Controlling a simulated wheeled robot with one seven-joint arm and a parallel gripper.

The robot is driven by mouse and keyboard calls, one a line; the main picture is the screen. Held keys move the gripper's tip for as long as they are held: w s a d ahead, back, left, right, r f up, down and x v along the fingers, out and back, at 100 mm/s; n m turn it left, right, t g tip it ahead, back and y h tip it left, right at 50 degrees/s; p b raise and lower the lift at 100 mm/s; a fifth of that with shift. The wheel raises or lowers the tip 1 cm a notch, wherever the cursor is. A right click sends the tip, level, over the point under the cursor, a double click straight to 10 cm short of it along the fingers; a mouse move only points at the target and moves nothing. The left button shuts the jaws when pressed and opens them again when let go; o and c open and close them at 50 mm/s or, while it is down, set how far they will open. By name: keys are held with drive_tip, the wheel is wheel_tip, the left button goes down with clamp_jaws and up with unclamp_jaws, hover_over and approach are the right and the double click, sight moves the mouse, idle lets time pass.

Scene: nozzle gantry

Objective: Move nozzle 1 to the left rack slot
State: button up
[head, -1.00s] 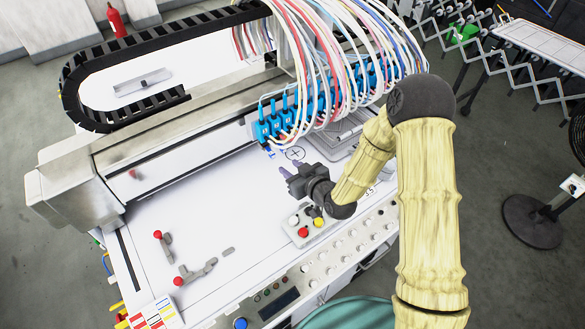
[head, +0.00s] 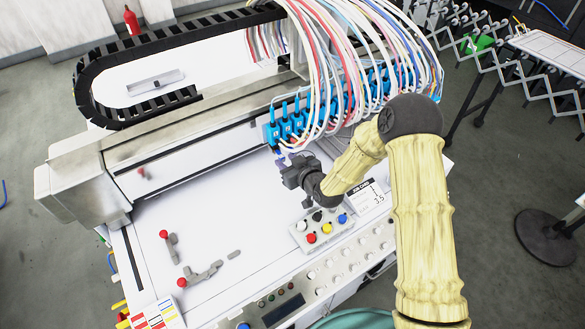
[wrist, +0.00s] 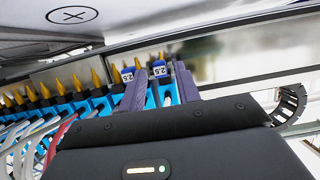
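A row of blue nozzles (head: 297,122) with coloured hoses hangs along the gantry in the head view. The wrist view shows their brass tips and blue bodies. My gripper (head: 285,158) is just below the left end of the row. In the wrist view its two dark fingers (wrist: 158,85) stand apart, on either side of the end nozzle (wrist: 160,72), labelled 2.5. The neighbouring nozzle (wrist: 127,74) also reads 2.5 and is left of the left finger. I see no clear grip on the end nozzle. I cannot make out the left rack slot.
A button box (head: 322,229) and a job card (head: 368,196) lie on the white bed near its front edge. Small red-knobbed clamps (head: 203,272) lie at the bed's left. A metal beam (head: 190,135) runs behind. The bed's middle is clear.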

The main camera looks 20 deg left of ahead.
drive_tip(key=shift+b+x, duration=0.35)
drive_tip(key=shift+x, duration=0.6)
clamp_jaws()
drive_tip(key=shift+r, duration=0.25)
drive_tip(key=shift+s+d, duration=0.15)
drive_tip(key=s+d+b, duration=0.1)
drive_tip(key=s+d, duration=0.3)
drive_tip(key=shift+d+b, duration=0.3)
drive_tip(key=shift+d, duration=0.1)
idle(1.1)
